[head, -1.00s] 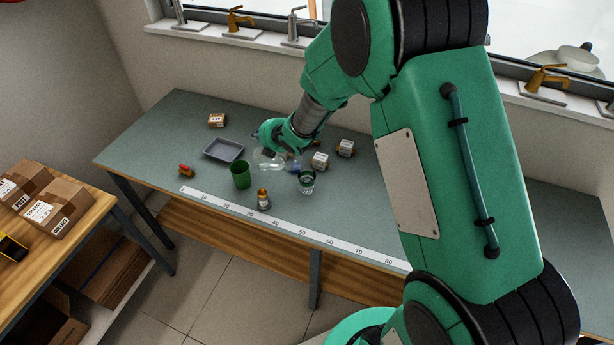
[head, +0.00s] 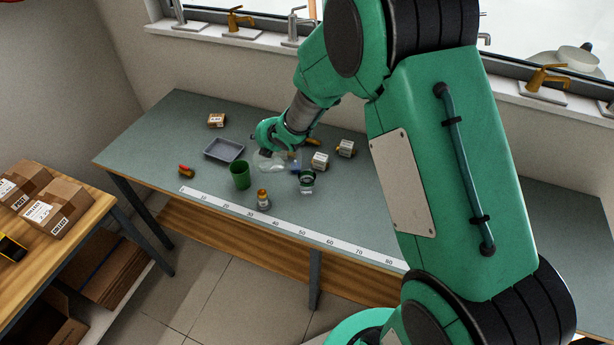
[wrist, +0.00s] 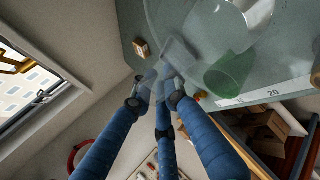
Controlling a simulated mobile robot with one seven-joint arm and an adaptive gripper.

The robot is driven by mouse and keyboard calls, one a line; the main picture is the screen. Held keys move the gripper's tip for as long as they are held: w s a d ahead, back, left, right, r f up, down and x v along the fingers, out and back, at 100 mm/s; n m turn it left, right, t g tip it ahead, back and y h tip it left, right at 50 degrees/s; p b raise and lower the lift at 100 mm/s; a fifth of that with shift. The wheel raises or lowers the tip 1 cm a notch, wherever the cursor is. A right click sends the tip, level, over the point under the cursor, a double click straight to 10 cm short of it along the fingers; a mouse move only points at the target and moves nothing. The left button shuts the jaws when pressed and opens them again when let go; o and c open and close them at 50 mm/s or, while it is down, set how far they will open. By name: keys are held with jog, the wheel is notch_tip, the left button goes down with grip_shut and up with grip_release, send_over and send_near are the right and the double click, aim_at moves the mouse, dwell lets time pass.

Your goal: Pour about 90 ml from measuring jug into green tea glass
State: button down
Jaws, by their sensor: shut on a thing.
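The clear measuring jug (head: 270,164) is held off to the right of the green tea glass, near its rim height as far as I can judge. It also shows, see-through and close, along the top of the wrist view (wrist: 208,28). My gripper (head: 265,149) is shut on the jug; in the wrist view its blue fingers (wrist: 158,84) meet at the clear handle. The jug looks tilted, but the angle and the liquid level are hard to read. The green tea glass (head: 240,176) stands upright on the bench, also seen through clear material in the wrist view (wrist: 229,73). Its contents are hidden.
A grey tray (head: 223,149) lies behind the glass. An amber bottle (head: 263,199) and a small round gauge-like item (head: 307,180) stand in front. Small boxes (head: 320,161) sit to the right. A red-ended fitting (head: 186,171) lies left. A ruler strip (head: 285,228) runs along the front edge.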

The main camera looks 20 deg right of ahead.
jog(key=shift+a+f, duration=0.1)
jog(key=shift+f, duration=0.05)
jog(key=shift+w+a+f+n+g+h+p, duration=0.35)
jog(key=shift+w+a+f+g+h+p, duration=0.55)
jog(key=shift+f+g+p, duration=0.65)
jog(key=shift+w+a+f+n+g+h+p, duration=0.4)
jog(key=shift+w+a+f+g+h+p, duration=0.45)
jog(key=shift+f+p, duration=1.25)
jog(key=shift+w+a+f+n+g+h+p, duration=0.35)
jog(key=shift+w+a+f+g+h+p, duration=0.25)
jog(key=shift+w+f+g+h+p, duration=1.1)
jog(key=shift+s+f+y, duration=0.45)
jog(key=shift+s+y, duration=0.1)
